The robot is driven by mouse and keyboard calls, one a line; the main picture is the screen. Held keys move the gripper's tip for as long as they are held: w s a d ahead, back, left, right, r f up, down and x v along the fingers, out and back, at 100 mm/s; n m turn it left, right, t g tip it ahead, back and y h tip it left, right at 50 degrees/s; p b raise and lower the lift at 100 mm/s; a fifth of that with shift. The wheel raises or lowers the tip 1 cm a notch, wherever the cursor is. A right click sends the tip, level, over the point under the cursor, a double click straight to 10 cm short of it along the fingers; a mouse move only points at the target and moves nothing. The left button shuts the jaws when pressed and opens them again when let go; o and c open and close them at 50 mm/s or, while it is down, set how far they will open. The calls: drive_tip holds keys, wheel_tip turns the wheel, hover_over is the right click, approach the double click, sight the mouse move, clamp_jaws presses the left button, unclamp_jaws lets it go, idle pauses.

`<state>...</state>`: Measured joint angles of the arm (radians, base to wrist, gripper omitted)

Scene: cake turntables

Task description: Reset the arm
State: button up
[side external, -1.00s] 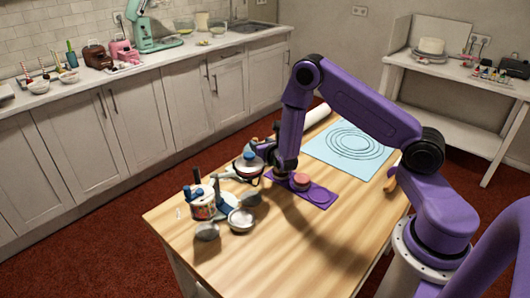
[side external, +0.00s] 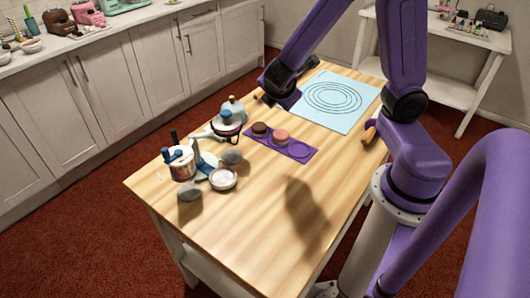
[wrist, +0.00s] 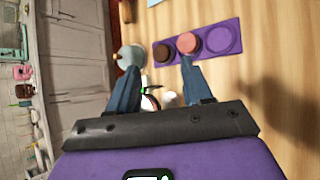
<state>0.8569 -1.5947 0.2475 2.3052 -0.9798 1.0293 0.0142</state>
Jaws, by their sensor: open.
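My gripper (wrist: 160,64) is open and empty. Its two blue fingers stand apart in the wrist view, with nothing between their tips.
A grey-and-blue lidded item (side external: 230,115), a decorated tub (side external: 182,163) and a small bowl (side external: 223,178) crowd the table's left side. A light blue ringed sheet (side external: 338,100) lies at the back. The table's front middle (side external: 245,220) is bare.

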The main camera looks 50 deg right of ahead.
drive_tip(key=s+a+r+m+g+y, duration=0.1)
drive_tip(key=s+a+y, duration=0.3)
drive_tip(key=s, duration=0.6)
drive_tip(key=s+a+r+m+g+y, duration=0.1)
drive_tip(key=s+a+m+g+y, duration=0.2)
drive_tip(key=s, duration=0.7)
drive_tip(key=shift+a+g+y, duration=0.4)
drive_tip(key=shift+a+y, duration=0.2)
drive_tip(key=shift+a, duration=0.55)
drive_tip(key=shift+r, duration=0.1)
